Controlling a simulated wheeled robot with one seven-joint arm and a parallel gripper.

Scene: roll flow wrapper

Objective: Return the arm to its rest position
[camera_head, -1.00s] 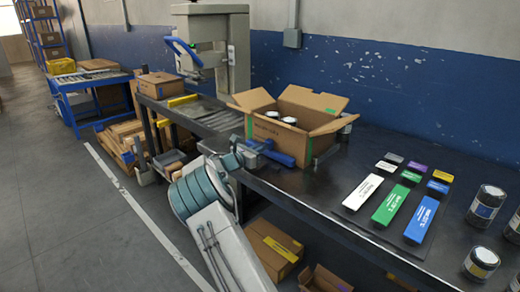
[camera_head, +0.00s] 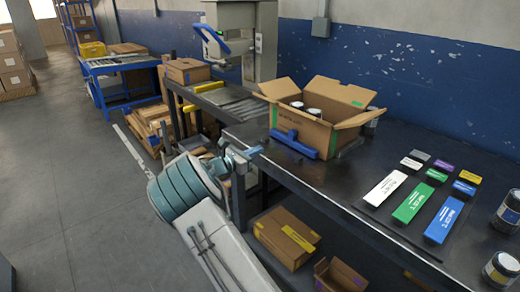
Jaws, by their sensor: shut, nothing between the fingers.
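My arm comes up from the bottom of the camera_head view, with teal bands around a joint. My gripper (camera_head: 254,151) is small in the picture, at the left edge of the dark workbench (camera_head: 345,188). It looks shut and holds nothing. To its right, apart from it, a blue bar-shaped tool (camera_head: 294,145) lies in front of an open cardboard box (camera_head: 318,133). The box holds a few cans (camera_head: 313,112).
White (camera_head: 386,188), green (camera_head: 411,203) and blue (camera_head: 443,220) blocks lie on the bench, with smaller coloured pieces behind. Dark jars (camera_head: 506,210) stand at the right. A grey machine (camera_head: 263,45) stands behind. Boxes (camera_head: 286,236) sit below. The floor at left is clear.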

